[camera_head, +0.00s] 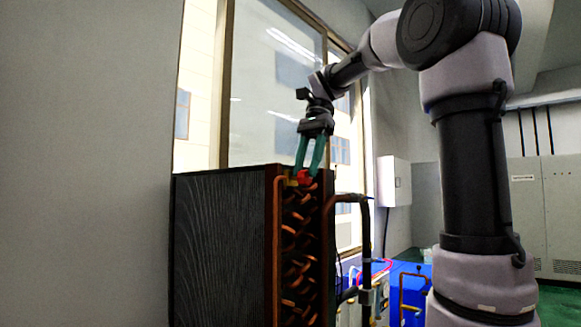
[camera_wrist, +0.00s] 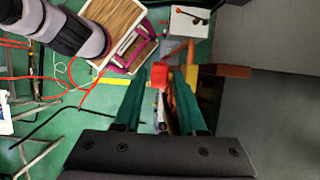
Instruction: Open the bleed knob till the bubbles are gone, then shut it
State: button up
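The red bleed knob (camera_head: 304,178) sits at the top front of a dark finned coil unit (camera_head: 222,250) with copper bends on its side. My gripper (camera_head: 306,170) points down from above, and its two green fingers come down to the knob. In the wrist view the red knob (camera_wrist: 160,76) lies between and just beyond the green fingertips (camera_wrist: 158,84), with a gap showing at the sides. The fingers look open around it. Contact cannot be made out. A brass-coloured part (camera_head: 292,182) is beside the knob. No bubbles can be made out in either view.
A dark pipe (camera_head: 350,198) runs from the unit's right side. A blue box (camera_head: 408,290) with copper pipework stands to the right. In the wrist view, red and black hoses (camera_wrist: 50,75) lie over the green floor at left.

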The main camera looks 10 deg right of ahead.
jog(key=shift+s+a+f, duration=0.1)
jog(key=shift+f, duration=0.2)
grip_shut()
